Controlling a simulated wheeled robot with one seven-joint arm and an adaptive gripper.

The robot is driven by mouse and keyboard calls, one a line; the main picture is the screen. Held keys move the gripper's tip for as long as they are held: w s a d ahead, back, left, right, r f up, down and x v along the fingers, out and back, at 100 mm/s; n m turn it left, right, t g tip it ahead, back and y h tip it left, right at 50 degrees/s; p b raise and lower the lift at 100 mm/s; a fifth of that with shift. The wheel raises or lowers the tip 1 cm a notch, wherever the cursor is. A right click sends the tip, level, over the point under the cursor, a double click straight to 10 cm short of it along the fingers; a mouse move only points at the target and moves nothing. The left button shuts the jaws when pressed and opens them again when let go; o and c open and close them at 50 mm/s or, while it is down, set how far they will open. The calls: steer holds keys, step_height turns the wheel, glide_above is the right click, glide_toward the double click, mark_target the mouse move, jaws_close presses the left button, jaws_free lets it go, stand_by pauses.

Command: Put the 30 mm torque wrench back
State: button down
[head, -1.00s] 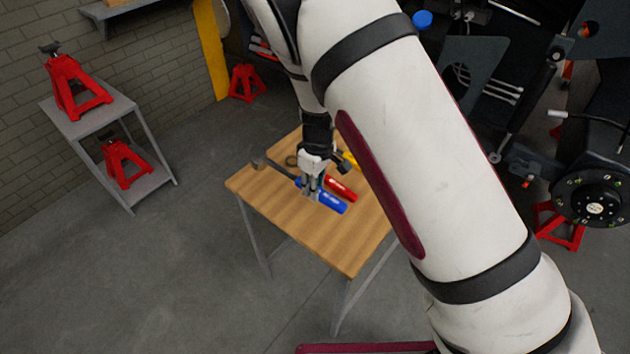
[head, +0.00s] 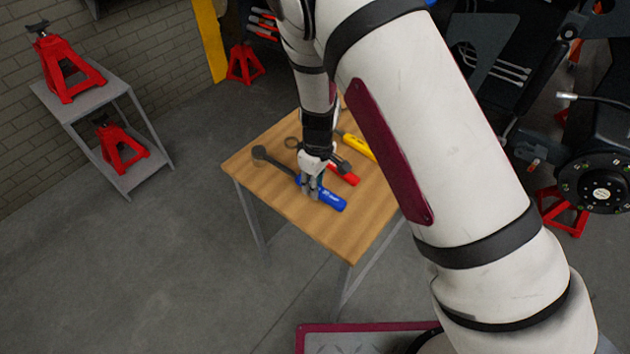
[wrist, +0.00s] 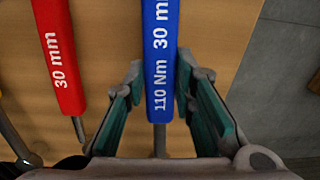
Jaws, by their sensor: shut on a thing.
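The 30 mm torque wrench has a blue handle (head: 331,201) printed "110 Nm 30 m…" and a dark round head (head: 260,152) pointing to the back left. It is at the wooden table (head: 340,235); I cannot tell whether it touches the top. In the wrist view the blue handle (wrist: 161,45) runs between my two green-padded fingers (wrist: 160,90). The wrist view cuts off the handle's far end.
A red-handled 30 mm tool (head: 346,174) lies beside the wrench, with a yellow-handled tool (head: 358,147) behind it. The table's front is clear. Red jack stands (head: 68,68) occupy a grey shelf unit (head: 118,85).

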steer(key=c, duration=1.3)
jaws_free()
steer(key=shift+s+d+r, duration=0.1)
steer(key=shift+d+r, duration=0.05)
steer(key=shift+r, duration=2.9)
steer(key=shift+d+r, duration=0.1)
steer(key=shift+r, duration=2.9)
